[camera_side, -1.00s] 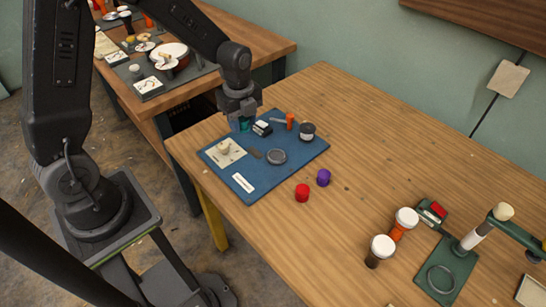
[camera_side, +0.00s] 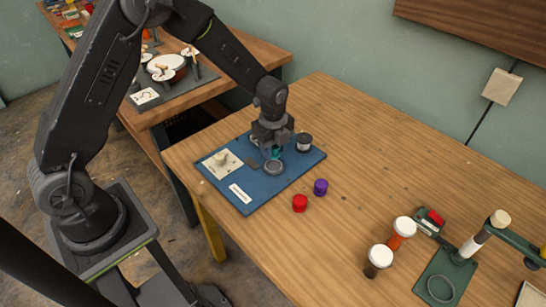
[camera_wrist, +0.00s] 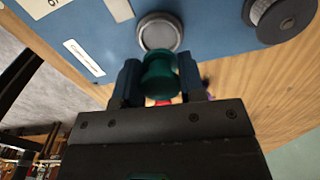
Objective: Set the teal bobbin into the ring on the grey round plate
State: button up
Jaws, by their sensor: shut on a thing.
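My gripper (camera_wrist: 161,85) is shut on the teal bobbin (camera_wrist: 160,72), which sits between the two blue-grey fingers in the wrist view. In the side view the gripper (camera_side: 273,150) is over the blue mat, and a little of the teal bobbin (camera_side: 275,153) shows below it. The grey round plate with its raised ring (camera_wrist: 159,33) lies on the mat just beyond the bobbin in the wrist view. In the side view the plate (camera_side: 273,168) is just below the gripper. The bobbin appears above and beside the plate; the exact gap cannot be told.
The blue mat (camera_side: 255,198) also carries a cream square plate (camera_side: 210,168), a white label (camera_side: 240,193) and a dark round container (camera_side: 304,142). A red bobbin (camera_side: 300,203) and a purple bobbin (camera_side: 320,187) stand on the wooden table near the mat. Small goblet drums (camera_side: 379,258) stand farther right.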

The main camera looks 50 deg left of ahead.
aim_at(273, 166)
jog(key=shift+f, duration=1.95)
jog(key=shift+f, duration=0.15)
